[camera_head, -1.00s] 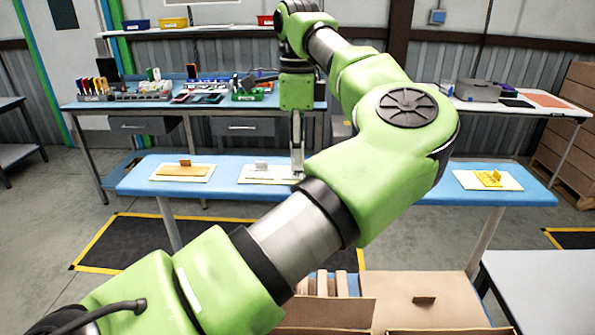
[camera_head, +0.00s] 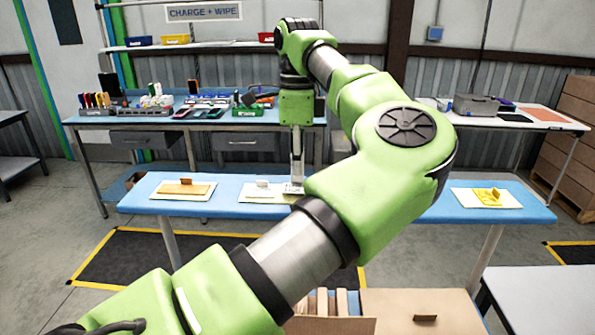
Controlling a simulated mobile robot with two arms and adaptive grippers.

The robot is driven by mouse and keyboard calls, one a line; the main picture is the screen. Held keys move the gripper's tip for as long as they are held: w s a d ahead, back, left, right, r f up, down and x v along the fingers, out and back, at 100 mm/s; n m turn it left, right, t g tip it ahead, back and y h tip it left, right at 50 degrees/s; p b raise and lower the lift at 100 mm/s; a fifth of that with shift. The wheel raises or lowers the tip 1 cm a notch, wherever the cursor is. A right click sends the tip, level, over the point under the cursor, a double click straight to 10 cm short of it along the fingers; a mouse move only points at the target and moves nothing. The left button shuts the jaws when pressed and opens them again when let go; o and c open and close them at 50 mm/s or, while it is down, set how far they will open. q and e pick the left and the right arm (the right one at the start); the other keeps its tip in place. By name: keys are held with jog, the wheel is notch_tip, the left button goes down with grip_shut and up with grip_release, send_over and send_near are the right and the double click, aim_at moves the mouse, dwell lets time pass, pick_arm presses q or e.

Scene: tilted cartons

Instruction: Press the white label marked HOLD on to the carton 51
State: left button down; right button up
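The white label (camera_head: 262,192) lies on a pale board on the blue bench, with a small upright tab; its print is too small to read. My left gripper (camera_head: 296,186) points down at the right end of this board. A small whitish patch with dark marks shows at its fingertips; I cannot tell whether it is held. The gap between the fingers cannot be made out. Brown cartons stand at the bottom: one with open flaps (camera_head: 330,325) and one closed (camera_head: 420,309). No number 51 is readable. My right gripper is not in view.
The blue bench (camera_head: 225,208) also bears an orange label (camera_head: 184,188) on the left and a yellow label (camera_head: 487,196) on the right. A cluttered workbench (camera_head: 165,122) stands behind. A grey table (camera_head: 540,295) is at bottom right. My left arm crosses the middle.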

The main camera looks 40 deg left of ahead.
pick_arm(q)
jog(key=shift+r+p, duration=1.85)
jog(key=shift+r, duration=0.45)
jog(key=shift+r+p, duration=0.6)
jog(key=shift+r, duration=0.05)
